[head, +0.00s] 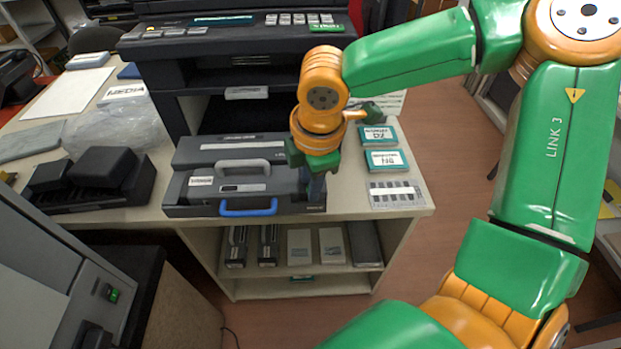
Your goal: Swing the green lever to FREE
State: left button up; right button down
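A dark toner unit (225,189) with a grey handle and a blue handle lies on the table in front of the printer. My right gripper (316,188) points down at the right end of this unit. Its fingers are small and dark here, and I cannot tell if they are open or touching the unit. I cannot make out a green lever or a FREE mark; the gripper and wrist cover that end of the unit. My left gripper is not in view.
The printer (240,52) stands close behind the unit. Small labelled boxes (386,161) and a grey card (396,195) lie to the right. A black tray (92,182) and a clear bag (120,128) are at left. Cartridges stand on the shelf below.

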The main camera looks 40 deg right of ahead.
jog(key=shift+w+a, duration=0.1)
jog(key=shift+r, duration=0.1)
jog(key=n+p, duration=0.1)
jog(key=p, duration=0.1)
jog(key=s+d+n+p, duration=0.1)
jog(key=p, duration=0.1)
jog(key=shift+r, duration=0.35)
jog(key=shift+w+d+f+p, duration=0.1)
jog(key=shift+f+p, duration=0.1)
jog(key=shift+p, duration=0.15)
jog(key=shift+f, duration=0.25)
jog(key=c, duration=0.6)
grip_release()
jog(key=shift+d+y, duration=0.15)
jog(key=shift+y, duration=0.15)
jog(key=r, duration=0.2)
jog(key=s+r+p, duration=0.1)
jog(key=r, duration=0.4)
jog(key=shift+s, duration=0.35)
